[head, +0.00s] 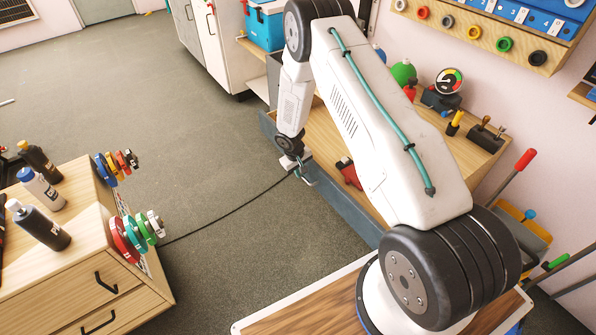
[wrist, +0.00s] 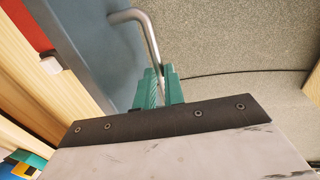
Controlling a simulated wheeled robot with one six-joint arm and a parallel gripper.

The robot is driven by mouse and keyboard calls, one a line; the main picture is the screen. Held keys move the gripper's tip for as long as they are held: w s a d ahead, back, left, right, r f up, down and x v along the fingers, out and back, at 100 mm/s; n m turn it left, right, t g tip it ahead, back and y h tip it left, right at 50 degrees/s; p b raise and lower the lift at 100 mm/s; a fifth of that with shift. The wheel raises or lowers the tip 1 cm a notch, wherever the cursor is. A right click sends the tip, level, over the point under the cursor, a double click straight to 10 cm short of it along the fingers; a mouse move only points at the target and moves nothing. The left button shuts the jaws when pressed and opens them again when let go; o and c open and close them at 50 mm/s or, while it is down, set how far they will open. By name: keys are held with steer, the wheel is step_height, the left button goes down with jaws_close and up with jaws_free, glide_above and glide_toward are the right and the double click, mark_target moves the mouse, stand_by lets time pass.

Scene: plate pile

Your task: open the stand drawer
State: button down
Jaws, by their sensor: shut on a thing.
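The stand (head: 440,150) is a wooden-topped unit by the wall, with a long blue-grey front panel (head: 345,210). In the wrist view this panel (wrist: 95,45) carries a bent metal bar handle (wrist: 147,32). My gripper (head: 303,172) is at the panel's far part. In the wrist view its green fingers (wrist: 160,87) are shut on the handle's near end, and they hide the part between them. My arm covers much of the stand in the head view. How far the drawer stands out cannot be told.
A red object (head: 347,172) lies behind the panel. A wooden cabinet (head: 80,255) with bottles and coloured discs stands at left. A dark cable (head: 230,211) runs between the cabinet and my gripper's area. Grey floor (head: 185,110) lies open between cabinet and stand.

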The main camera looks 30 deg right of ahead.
steer(key=c, duration=1.5)
jaws_free()
steer(key=shift+r, duration=0.1)
steer(key=r, duration=0.2)
steer(key=a+r, duration=0.1)
steer(key=r, duration=0.4)
steer(key=shift+s+a+r, duration=0.1)
steer(key=shift+a+r, duration=0.15)
